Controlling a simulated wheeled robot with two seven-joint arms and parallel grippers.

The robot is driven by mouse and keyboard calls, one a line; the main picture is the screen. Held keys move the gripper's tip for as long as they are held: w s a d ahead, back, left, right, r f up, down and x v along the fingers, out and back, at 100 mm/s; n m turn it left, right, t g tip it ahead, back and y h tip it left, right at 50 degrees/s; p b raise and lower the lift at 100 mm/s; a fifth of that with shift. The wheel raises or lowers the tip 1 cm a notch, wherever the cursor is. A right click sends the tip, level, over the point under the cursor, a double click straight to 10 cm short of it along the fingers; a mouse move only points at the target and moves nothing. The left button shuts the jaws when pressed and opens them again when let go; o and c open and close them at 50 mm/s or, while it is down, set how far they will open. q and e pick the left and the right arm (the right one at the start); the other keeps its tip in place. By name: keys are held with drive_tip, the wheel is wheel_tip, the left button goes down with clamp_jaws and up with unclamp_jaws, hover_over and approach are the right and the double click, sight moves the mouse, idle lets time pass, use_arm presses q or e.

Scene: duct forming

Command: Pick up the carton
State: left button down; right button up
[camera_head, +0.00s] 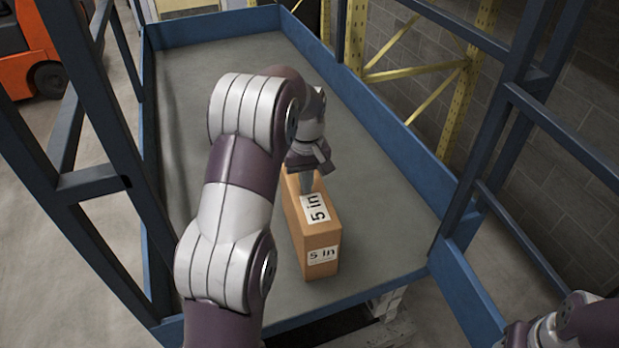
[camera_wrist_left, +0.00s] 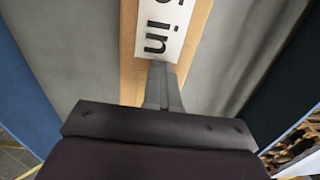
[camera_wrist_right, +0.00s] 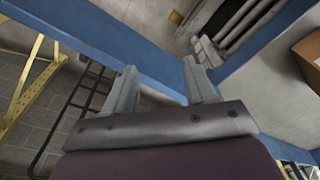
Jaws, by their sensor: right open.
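The carton (camera_head: 320,237) is a tan box with white "5 in" labels on its top and near end. It stands on the grey floor of the blue-walled platform. My left gripper (camera_head: 307,181) points down at the carton's far top part. In the left wrist view my left gripper (camera_wrist_left: 163,88) has its fingers together, over the carton's top face (camera_wrist_left: 128,50) and within its width, not around it. Whether the tips touch the top is unclear. My right gripper (camera_wrist_right: 162,84) is open and empty beside a blue edge; a brown carton side (camera_wrist_right: 309,62) shows at that view's right.
The platform floor (camera_head: 375,180) is clear around the carton. Blue walls (camera_head: 400,135) edge it, and dark upright frames (camera_head: 115,150) stand at both sides. Yellow racking (camera_head: 460,95) is at the right and an orange vehicle (camera_head: 25,50) at far left.

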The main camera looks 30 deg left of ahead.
use_arm(q)
drive_tip(key=shift+w+a+r+p, duration=0.15)
drive_tip(key=shift+r+p, duration=0.1)
drive_tip(key=shift+r, duration=0.25)
drive_tip(key=shift+w+d+r+p, duration=0.1)
drive_tip(key=shift+r+p, duration=0.1)
drive_tip(key=shift+r, duration=0.65)
drive_tip(key=shift+r+p, duration=0.2)
drive_tip(key=shift+p, duration=0.1)
drive_tip(key=shift+s+d+r, duration=0.2)
drive_tip(key=shift+s+d, duration=0.05)
drive_tip(key=shift+d, duration=0.1)
drive_tip(key=c, duration=0.8)
unclamp_jaws()
drive_tip(key=shift+w+a+f, duration=0.1)
drive_tip(key=shift+w, duration=0.25)
drive_tip(key=o, duration=0.4)
use_arm(e)
wheel_tip(320, 180, up, 3)
drive_tip(key=shift+d+f, duration=0.1)
